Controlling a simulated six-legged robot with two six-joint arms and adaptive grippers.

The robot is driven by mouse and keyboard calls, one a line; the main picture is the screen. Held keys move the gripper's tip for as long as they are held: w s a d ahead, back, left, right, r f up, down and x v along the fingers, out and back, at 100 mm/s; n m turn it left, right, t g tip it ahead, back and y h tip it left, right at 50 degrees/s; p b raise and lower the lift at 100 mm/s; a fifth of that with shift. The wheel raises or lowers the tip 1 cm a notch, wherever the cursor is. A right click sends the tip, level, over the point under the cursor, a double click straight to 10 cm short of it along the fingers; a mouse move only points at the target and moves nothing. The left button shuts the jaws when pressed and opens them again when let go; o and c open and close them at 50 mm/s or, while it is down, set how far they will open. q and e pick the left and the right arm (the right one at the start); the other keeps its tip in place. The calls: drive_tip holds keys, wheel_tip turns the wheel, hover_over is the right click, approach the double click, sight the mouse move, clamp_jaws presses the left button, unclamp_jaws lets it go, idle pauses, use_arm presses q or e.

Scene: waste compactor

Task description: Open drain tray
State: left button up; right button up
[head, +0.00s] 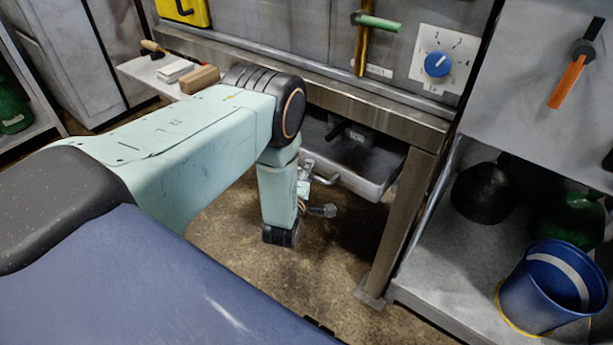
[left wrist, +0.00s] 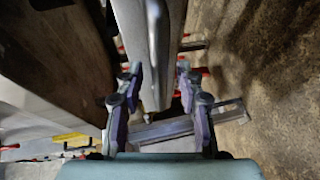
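The drain tray (head: 372,184) is a shallow grey metal tray low under the compactor's bench, with a bar handle (head: 322,174) on its front. In the head view my left gripper (head: 311,196) is beside the handle, partly hidden by my own arm. In the left wrist view my left gripper (left wrist: 160,80) has its two fingers apart, one on each side of a smooth grey bar, which looks like the tray handle (left wrist: 157,55). A gap shows between the fingers and the bar, so it does not look gripped. My right gripper is in neither view.
A bench leg (head: 398,225) stands right of the tray. A blue bucket (head: 535,295) sits on a low shelf at the right. A blue dial (head: 437,64) and a green-handled lever (head: 378,22) are above. The floor (head: 335,270) before the tray is clear.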

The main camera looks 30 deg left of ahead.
use_arm(q)
drive_tip(key=shift+w+a, duration=0.1)
drive_tip(key=shift+w, duration=0.25)
clamp_jaws()
idle(0.6)
